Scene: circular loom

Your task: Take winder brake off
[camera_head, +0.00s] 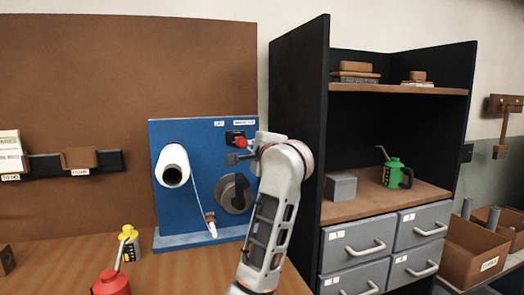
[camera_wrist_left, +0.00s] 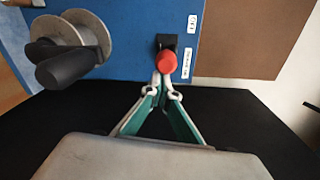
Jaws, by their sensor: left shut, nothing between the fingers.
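A blue panel (camera_head: 172,133) stands upright on the wooden bench. Near its upper right is a red knob (camera_head: 240,142) on a black base, with small labels above it. The red knob (camera_wrist_left: 166,61) also shows in the left wrist view, just beyond the fingertips. Which part is the winder brake cannot be read. Below the knob is a grey disc with a black handle (camera_head: 236,192), seen at upper left in the wrist view (camera_wrist_left: 72,50). My left gripper (camera_head: 232,158) is shut and empty close to the knob; contact cannot be told. My right gripper is out of view.
A white spool (camera_head: 172,167) sits on the panel's left, its thread running down to a small fitting (camera_head: 211,223). A yellow-topped bottle (camera_head: 128,240) and red oil can (camera_head: 112,283) stand at left. A black shelf unit (camera_head: 298,95) rises close to the arm's right.

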